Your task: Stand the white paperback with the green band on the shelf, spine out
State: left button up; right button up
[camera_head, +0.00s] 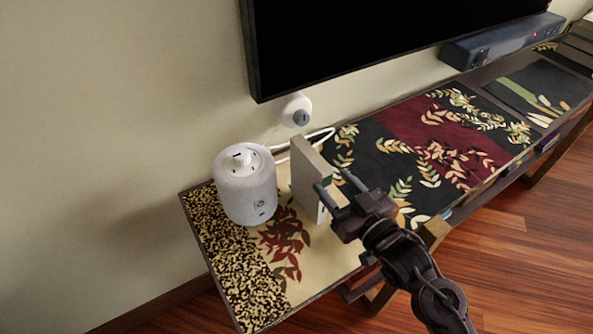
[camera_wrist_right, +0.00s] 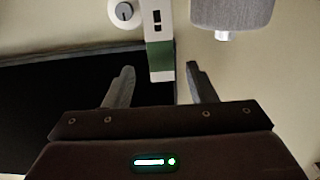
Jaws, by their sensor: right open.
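The white paperback (camera_head: 305,178) stands upright on the patterned low shelf (camera_head: 340,262), just right of the white cylinder. Its narrow edge with the green band faces my right gripper (camera_head: 330,179). In the right wrist view the book's white edge (camera_wrist_right: 157,14) and green band (camera_wrist_right: 160,55) show end-on, in line with the gap between the fingers. My right gripper (camera_wrist_right: 162,80) is open, its fingertips at the book's near edge, one to each side. I cannot tell whether they touch it. My left gripper is not in view.
A white cylindrical device (camera_head: 245,190) stands close left of the book; it also shows in the right wrist view (camera_wrist_right: 232,12). A round white wall plug (camera_head: 295,108) with a cable is behind. A black screen (camera_head: 370,40) hangs above. The shelf to the right is clear.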

aim_at(315, 157)
jog(key=shift+w+a+r, duration=0.1)
jog(key=shift+a+r, duration=0.1)
jog(key=shift+r, duration=0.1)
jog(key=x, duration=0.3)
jog(key=shift+w+a+r+p, duration=0.2)
jog(key=shift+r+p, duration=0.1)
jog(key=shift+r, duration=0.1)
jog(key=x, duration=0.2)
jog(key=shift+w+a, duration=0.15)
jog(key=shift+w, duration=0.1)
jog(key=shift+w+a, duration=0.35)
jog(key=shift+w, duration=0.1)
jog(key=shift+c, duration=0.9)
grip_shut()
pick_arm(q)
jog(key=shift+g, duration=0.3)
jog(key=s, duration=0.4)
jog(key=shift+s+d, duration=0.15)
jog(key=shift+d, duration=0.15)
